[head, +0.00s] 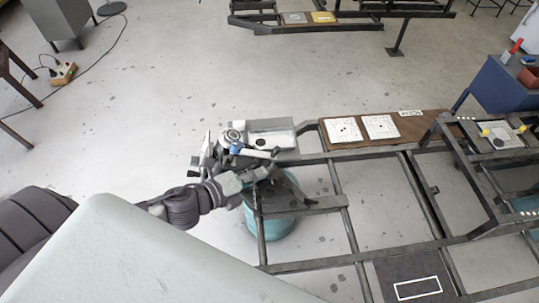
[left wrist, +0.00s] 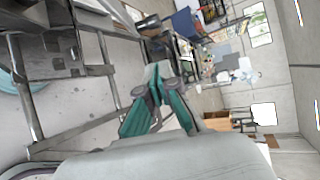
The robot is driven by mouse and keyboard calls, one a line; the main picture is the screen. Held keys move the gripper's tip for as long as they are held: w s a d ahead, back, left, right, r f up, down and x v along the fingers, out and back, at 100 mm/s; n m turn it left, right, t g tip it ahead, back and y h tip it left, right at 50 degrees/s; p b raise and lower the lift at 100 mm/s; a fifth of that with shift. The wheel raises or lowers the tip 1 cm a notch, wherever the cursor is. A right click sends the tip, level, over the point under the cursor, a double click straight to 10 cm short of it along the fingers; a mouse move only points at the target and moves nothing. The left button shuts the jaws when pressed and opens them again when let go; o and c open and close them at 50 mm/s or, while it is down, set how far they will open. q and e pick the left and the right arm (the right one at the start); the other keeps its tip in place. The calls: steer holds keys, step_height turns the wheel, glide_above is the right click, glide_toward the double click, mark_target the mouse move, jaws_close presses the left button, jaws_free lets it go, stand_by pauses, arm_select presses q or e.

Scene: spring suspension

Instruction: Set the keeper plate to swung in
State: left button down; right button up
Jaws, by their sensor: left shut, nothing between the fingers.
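My left gripper (head: 262,172) is at the near left corner of the dark steel frame (head: 350,235), in front of a grey metal fixture (head: 275,127). In the left wrist view its teal-padded fingers (left wrist: 157,76) come together at the tips, shut with nothing between them. A blue and white part (head: 237,147) shows close above the gripper in the head view; I cannot tell whether they touch. I cannot pick out the keeper plate for certain, as my arm and gripper cover part of this corner. My right gripper is in neither view.
A teal drum (head: 268,220) stands under the frame corner. A brown board (head: 355,131) with two white cards lies along the frame's far side. A blue cabinet (head: 497,85) stands at the right. The floor to the left is mostly open.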

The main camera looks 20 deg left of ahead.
mark_target(270, 158)
arm_select(q)
steer(key=w+f+p, duration=0.1)
steer(key=w+p, duration=0.1)
steer(key=w, duration=0.4)
steer(key=shift+w+d+f, duration=0.15)
steer(key=shift+w+f, duration=0.1)
steer(key=shift+w, duration=0.05)
steer(key=shift+w, duration=0.1)
steer(key=shift+w+n+t+y, duration=0.15)
steer(key=shift+n+t+y, duration=0.35)
steer(key=shift+y, duration=0.2)
